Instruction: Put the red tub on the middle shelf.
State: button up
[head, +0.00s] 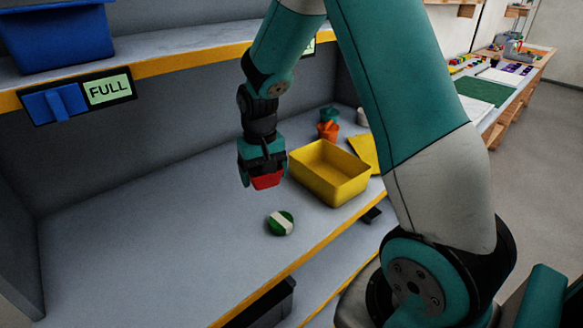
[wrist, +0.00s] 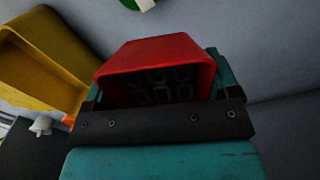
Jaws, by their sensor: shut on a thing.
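My gripper (head: 262,176) is shut on the red tub (head: 267,180). In the head view the tub hangs below the gripper, over the grey shelf (head: 150,220) with the yellow front edge, to the left of a yellow bin. I cannot tell from the pictures whether the tub touches the shelf. In the wrist view the red tub (wrist: 160,60) sits between the teal fingers, its dark inside facing the camera. Part of the tub is hidden by the gripper.
A yellow bin (head: 328,190) stands close on the right. A green and white round thing (head: 280,223) lies in front. Orange and teal tubs (head: 328,130) stand behind. A blue bin (head: 60,35) is on the shelf above, over a FULL sign (head: 108,89). The shelf's left part is clear.

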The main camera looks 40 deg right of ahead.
jog(key=s+a+r+n+b, duration=0.2)
jog(key=a+r, duration=0.2)
jog(key=a, duration=0.3)
jog(key=s+a+r+n+b, duration=0.1)
jog(key=s+a+r+b, duration=0.15)
jog(key=a, duration=0.45)
jog(key=p, duration=0.2)
send_over(229, 257)
notch_tip(229, 257, down, 13)
jog(key=shift+f, duration=2.6)
